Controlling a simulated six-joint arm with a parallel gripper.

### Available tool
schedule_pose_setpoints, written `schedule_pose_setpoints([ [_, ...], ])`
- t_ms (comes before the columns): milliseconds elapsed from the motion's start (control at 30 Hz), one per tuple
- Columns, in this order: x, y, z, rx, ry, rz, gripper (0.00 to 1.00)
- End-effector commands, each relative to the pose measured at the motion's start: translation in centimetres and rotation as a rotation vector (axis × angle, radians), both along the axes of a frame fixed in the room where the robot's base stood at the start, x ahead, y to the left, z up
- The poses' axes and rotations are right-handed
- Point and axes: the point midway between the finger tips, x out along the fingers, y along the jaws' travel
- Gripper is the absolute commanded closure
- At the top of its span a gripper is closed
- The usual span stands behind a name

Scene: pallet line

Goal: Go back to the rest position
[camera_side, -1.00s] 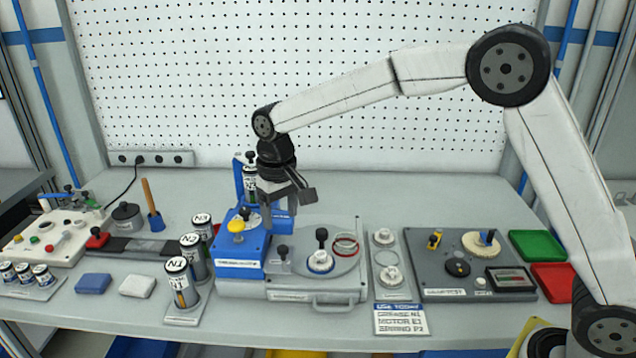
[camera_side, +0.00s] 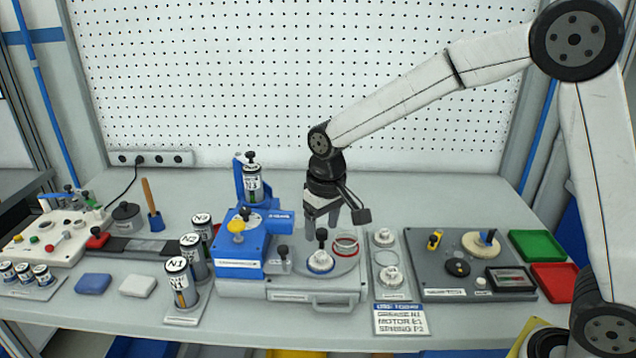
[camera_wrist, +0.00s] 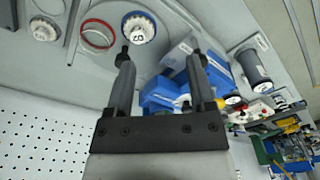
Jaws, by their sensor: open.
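My gripper (camera_side: 322,222) is open and empty. My arm reaches in from the right.
Canisters marked N1 (camera_side: 180,283) and N2 (camera_side: 192,258) stand left of the fixture. A red ring (camera_side: 346,246) lies on the plate. To the right are a tester board (camera_side: 425,285), a green tray (camera_side: 538,245) and a red tray (camera_side: 554,276). The pegboard (camera_side: 300,90) rises behind.

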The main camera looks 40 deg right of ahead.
Motion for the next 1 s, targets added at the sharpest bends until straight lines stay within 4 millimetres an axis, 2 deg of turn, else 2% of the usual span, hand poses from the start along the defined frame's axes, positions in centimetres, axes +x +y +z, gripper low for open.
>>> schedule_pose_setpoints([
  [300,-6.6,-3.8,-2.3,0.000,-0.068,-0.003,0.30],
  [600,-13.0,-6.2,-4.4,-0.008,-0.127,-0.002,0.30],
  [800,-15.3,-6.8,-5.1,-0.012,-0.148,-0.002,0.30],
  [1000,-15.6,-6.9,-5.3,-0.013,-0.151,-0.001,0.30],
])
